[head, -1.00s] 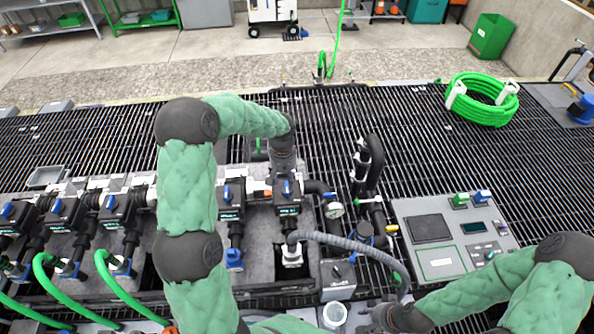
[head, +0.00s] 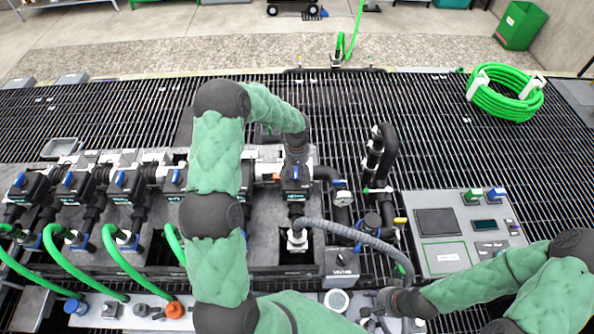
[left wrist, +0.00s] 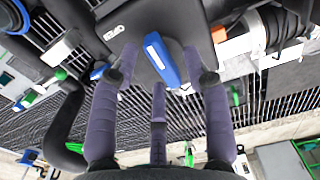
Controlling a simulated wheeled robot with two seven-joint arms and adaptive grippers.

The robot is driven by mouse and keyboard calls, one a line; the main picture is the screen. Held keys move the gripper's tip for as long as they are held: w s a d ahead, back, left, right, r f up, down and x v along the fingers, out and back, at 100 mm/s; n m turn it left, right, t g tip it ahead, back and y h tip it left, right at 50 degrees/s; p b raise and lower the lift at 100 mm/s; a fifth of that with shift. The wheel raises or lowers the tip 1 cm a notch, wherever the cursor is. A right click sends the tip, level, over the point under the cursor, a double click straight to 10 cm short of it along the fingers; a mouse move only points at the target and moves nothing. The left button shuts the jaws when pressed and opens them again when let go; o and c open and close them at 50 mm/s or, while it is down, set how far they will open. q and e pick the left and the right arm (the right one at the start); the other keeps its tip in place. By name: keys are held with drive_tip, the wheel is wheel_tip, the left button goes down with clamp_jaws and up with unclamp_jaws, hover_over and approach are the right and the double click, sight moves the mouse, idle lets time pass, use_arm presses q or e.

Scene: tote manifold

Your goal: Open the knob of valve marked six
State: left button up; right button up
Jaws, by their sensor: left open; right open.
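A row of dark valves with blue knobs runs along the grey manifold (head: 262,254). My left gripper (head: 296,158) is over the rightmost valve, whose blue knob (head: 295,173) shows just below it. In the left wrist view this blue knob (left wrist: 161,58) with a white stripe lies between the spread fingers of the open gripper (left wrist: 160,70). I cannot tell whether any finger touches it. The valve numbers are too small to read. My right gripper (head: 378,305) is low at the front, right of the manifold, and open.
A grey corrugated hose (head: 350,232) curves from the rightmost valve toward my right gripper. A control panel (head: 450,262) lies to the right. Green hoses (head: 115,258) run at the front left. A pressure gauge (head: 342,198) and black pipes stand right of the valve. The grating behind is mostly clear.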

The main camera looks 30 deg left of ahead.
use_arm(q)
drive_tip(key=shift+f, duration=0.25)
clamp_jaws()
